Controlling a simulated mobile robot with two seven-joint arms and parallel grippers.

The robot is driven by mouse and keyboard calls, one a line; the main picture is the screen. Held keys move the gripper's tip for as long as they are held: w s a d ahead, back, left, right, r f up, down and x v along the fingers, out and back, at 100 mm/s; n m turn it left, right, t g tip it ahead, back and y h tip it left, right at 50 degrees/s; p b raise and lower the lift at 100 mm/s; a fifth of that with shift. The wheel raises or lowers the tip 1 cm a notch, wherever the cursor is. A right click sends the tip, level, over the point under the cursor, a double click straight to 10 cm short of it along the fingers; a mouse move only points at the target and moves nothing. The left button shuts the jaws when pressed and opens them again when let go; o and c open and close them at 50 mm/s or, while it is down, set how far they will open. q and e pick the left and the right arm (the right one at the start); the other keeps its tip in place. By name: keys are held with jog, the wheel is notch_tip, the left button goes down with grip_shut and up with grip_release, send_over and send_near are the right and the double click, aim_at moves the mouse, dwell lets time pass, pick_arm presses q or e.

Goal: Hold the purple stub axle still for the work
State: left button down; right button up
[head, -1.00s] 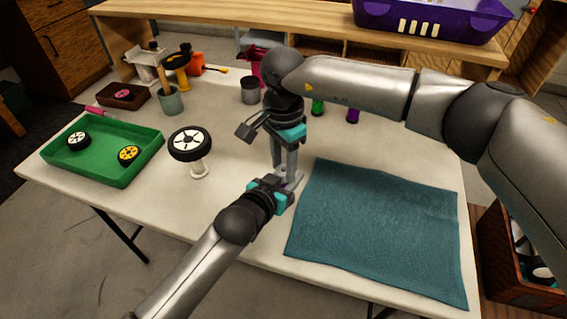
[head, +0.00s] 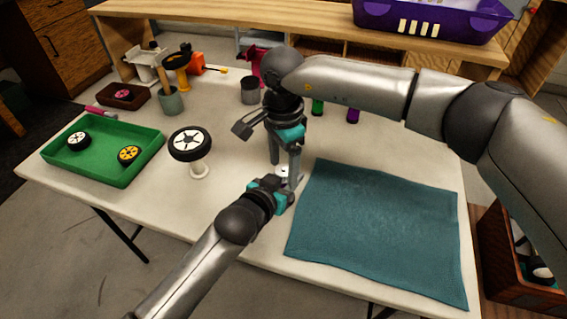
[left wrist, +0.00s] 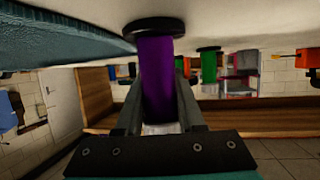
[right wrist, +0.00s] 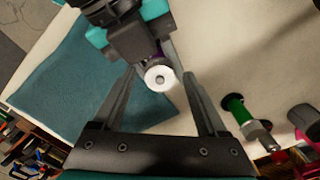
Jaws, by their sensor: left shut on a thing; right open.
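The purple stub axle (left wrist: 157,80) stands between the fingers of my left gripper (left wrist: 158,68) in the left wrist view. Those fingers are shut on its shaft, and its dark round base is at the table surface. In the right wrist view its white round end (right wrist: 159,77) has a small centre hole and faces the camera. My right gripper (right wrist: 160,68) is open, with one finger on each side of that end. In the head view the right gripper (head: 285,165) points down just above the left gripper (head: 283,184), and the two mostly hide the axle.
A teal towel (head: 380,230) lies right of the grippers. A wheel (head: 189,143) on a white stand is to the left, then a green tray (head: 100,165) with two wheels. A grey cup (head: 250,91) and a green post (head: 318,107) stand behind.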

aim_at(283, 169)
jog(key=shift+r, duration=0.1)
notch_tip(283, 169, up, 12)
dwell(0.4)
pick_arm(q)
jog(key=shift+c, duration=2.2)
grip_release()
jog(key=shift+v, duration=6.05)
jog(key=shift+a, duration=0.1)
pick_arm(e)
jog(key=shift+a, duration=0.1)
